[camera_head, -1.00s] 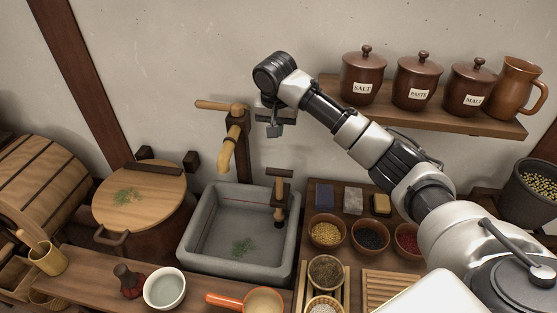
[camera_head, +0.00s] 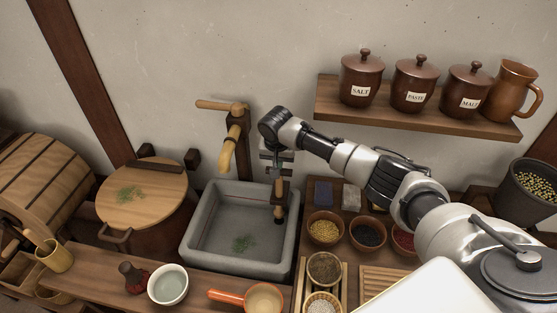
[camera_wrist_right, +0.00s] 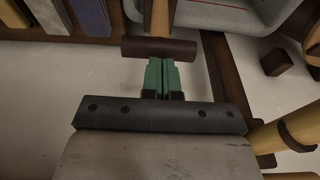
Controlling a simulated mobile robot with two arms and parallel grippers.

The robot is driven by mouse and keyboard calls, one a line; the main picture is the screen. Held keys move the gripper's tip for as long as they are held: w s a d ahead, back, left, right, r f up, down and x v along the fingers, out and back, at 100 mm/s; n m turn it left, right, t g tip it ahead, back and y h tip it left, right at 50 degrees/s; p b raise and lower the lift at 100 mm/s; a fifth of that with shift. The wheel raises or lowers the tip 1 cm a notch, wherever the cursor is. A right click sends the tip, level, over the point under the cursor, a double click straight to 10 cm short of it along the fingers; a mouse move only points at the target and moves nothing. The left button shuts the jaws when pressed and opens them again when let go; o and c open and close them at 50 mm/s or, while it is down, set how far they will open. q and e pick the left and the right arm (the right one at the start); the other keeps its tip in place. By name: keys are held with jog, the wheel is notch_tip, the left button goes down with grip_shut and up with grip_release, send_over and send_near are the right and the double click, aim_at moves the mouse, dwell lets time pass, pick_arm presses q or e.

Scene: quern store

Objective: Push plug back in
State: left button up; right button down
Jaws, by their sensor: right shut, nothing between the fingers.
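The plug has a dark wooden crossbar on a pale wooden stem (camera_head: 279,187). In the right wrist view the dark crossbar (camera_wrist_right: 150,48) lies just beyond my fingertips. My right gripper (camera_head: 276,172) is directly above the plug, pointing down. Its green fingertips (camera_wrist_right: 162,76) are together with nothing between them. They are at or very near the crossbar; I cannot tell whether they touch. My left gripper is out of view.
A wooden tap (camera_head: 233,135) stands left of my right gripper, close behind the sink. A shelf with jars (camera_head: 361,80) is above right. The wall is close behind.

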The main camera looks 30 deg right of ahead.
jog(key=shift+s+f, duration=0.1)
jog(key=shift+f, duration=0.15)
notch_tip(320, 180, down, 4)
jog(key=shift+s+f+b, duration=0.1)
jog(key=shift+b, duration=0.65)
